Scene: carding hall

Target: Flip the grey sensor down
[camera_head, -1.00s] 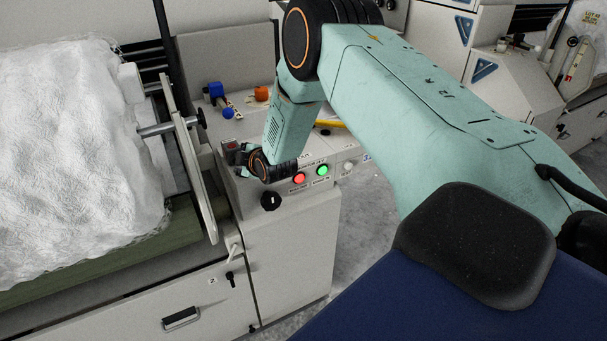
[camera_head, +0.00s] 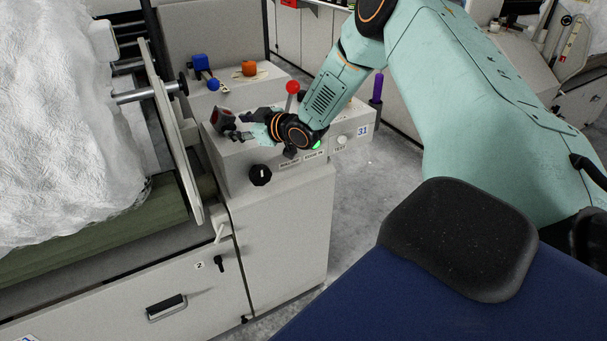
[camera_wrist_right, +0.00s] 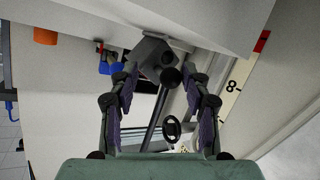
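The grey sensor (camera_head: 222,121) is a small dark grey block with a reddish face. It stands at the left end of the light grey console top in the head view. In the right wrist view the sensor (camera_wrist_right: 153,57) shows a round dark opening and a dark knob, just beyond my fingertips. My right gripper (camera_head: 243,126) is beside the sensor, on its right side. In the wrist view its two fingers (camera_wrist_right: 163,85) are spread wide with nothing held between them. Whether a fingertip touches the sensor I cannot tell. My left gripper is not in view.
The console (camera_head: 285,190) carries a black knob (camera_head: 260,175), a green button (camera_head: 316,145) and a red-ball lever (camera_head: 292,88) close to my wrist. A white fibre roll (camera_head: 65,150) stands left.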

